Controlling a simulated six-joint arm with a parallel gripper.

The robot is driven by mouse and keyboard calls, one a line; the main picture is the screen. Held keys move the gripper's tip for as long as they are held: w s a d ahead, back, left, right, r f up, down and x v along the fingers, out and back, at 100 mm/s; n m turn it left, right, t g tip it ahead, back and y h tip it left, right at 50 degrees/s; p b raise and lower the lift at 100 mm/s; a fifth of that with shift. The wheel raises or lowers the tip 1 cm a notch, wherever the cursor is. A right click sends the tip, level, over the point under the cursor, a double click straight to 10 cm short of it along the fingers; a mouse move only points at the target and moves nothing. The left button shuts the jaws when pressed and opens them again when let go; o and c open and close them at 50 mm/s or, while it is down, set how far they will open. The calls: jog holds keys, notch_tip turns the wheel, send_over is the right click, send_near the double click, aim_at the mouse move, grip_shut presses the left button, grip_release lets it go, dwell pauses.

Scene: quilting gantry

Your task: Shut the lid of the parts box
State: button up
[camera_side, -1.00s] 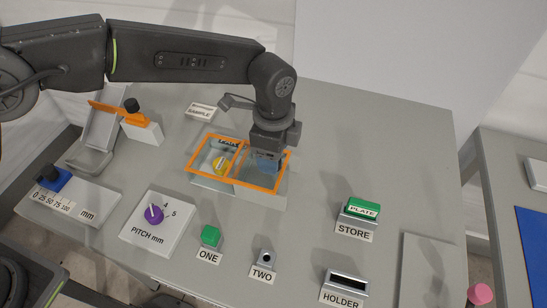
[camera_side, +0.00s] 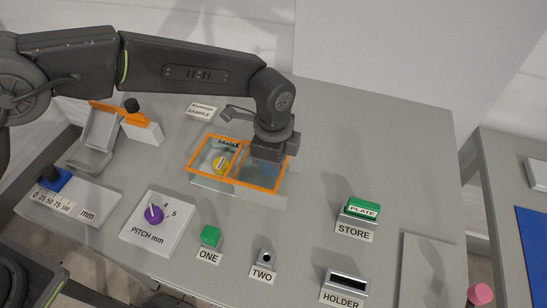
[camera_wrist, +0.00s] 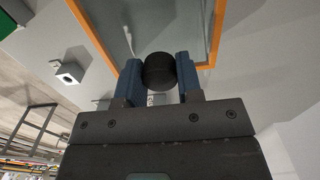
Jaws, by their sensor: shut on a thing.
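The parts box (camera_side: 258,199) is a grey box near the middle of the table. Its lid is an orange frame (camera_side: 210,181) with clear panes and a bar across it, lying over or very close to the box top. My gripper (camera_side: 267,163) is over the right part of the lid, pointing down. In the wrist view its blue fingers (camera_wrist: 158,80) are shut on a black knob (camera_wrist: 159,70) beside the orange edge. Any small gap under the lid at the right is hidden by my gripper.
A purple pitch dial (camera_side: 154,214), a green block (camera_side: 210,236) at ONE and a socket (camera_side: 264,257) at TWO stand in front. A green plate (camera_side: 362,209) sits at STORE, right.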

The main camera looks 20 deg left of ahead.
grip_shut()
jog(key=a, duration=0.9)
jog(key=shift+a, duration=0.4)
jog(key=shift+o, duration=2.3)
grip_release()
jog(key=shift+a, duration=0.1)
jog(key=o, duration=0.3)
notch_tip(320, 180, up, 14)
jog(key=shift+f, duration=0.1)
